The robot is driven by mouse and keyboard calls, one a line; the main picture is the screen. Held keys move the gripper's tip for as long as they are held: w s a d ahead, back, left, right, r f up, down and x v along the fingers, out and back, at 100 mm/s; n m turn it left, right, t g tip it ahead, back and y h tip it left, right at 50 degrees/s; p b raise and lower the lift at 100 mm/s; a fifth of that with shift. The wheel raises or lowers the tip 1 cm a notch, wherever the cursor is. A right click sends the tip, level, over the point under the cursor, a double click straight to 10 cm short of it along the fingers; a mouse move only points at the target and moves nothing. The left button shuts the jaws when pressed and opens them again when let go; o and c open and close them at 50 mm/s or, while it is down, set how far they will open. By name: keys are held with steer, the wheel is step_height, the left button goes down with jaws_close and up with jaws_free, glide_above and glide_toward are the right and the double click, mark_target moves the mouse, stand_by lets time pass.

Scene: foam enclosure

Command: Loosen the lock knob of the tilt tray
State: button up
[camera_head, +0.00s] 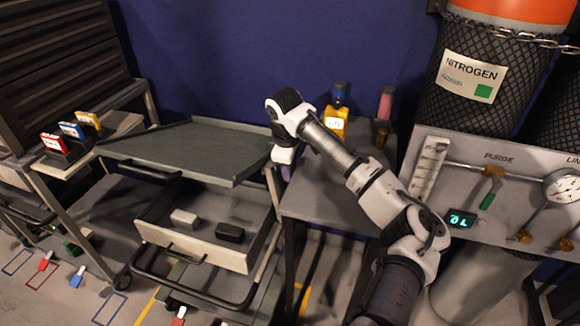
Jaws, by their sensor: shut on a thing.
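The tilt tray (190,148) is a dark grey-green tray with a raised rim on top of the cart. It looks slanted, its near right corner lower than its back edge. My gripper (286,168) points down beside the tray's right edge, at the cart's right side post. It is shut on the lock knob, which is mostly hidden by the fingers and wrist. A small purplish patch shows at the fingertips; I cannot tell whether it is knob or finger.
Below the tray an open drawer (190,247) holds a light block (184,218) and a dark block (229,232). A grey bench (325,195) stands close right, with a yellow bottle (335,123) and a pink bottle (385,103). A gas panel (480,190) is further right.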

steer(key=o, duration=1)
steer(key=shift+r, duration=0.1)
steer(key=r, duration=0.4)
steer(key=s+r, duration=0.1)
steer(key=r, duration=0.4)
steer(key=s+r, duration=0.1)
steer(key=r, duration=0.3)
steer(key=shift+s+a+r, duration=0.2)
steer(key=shift+s+a, duration=0.05)
steer(key=shift+a, duration=0.1)
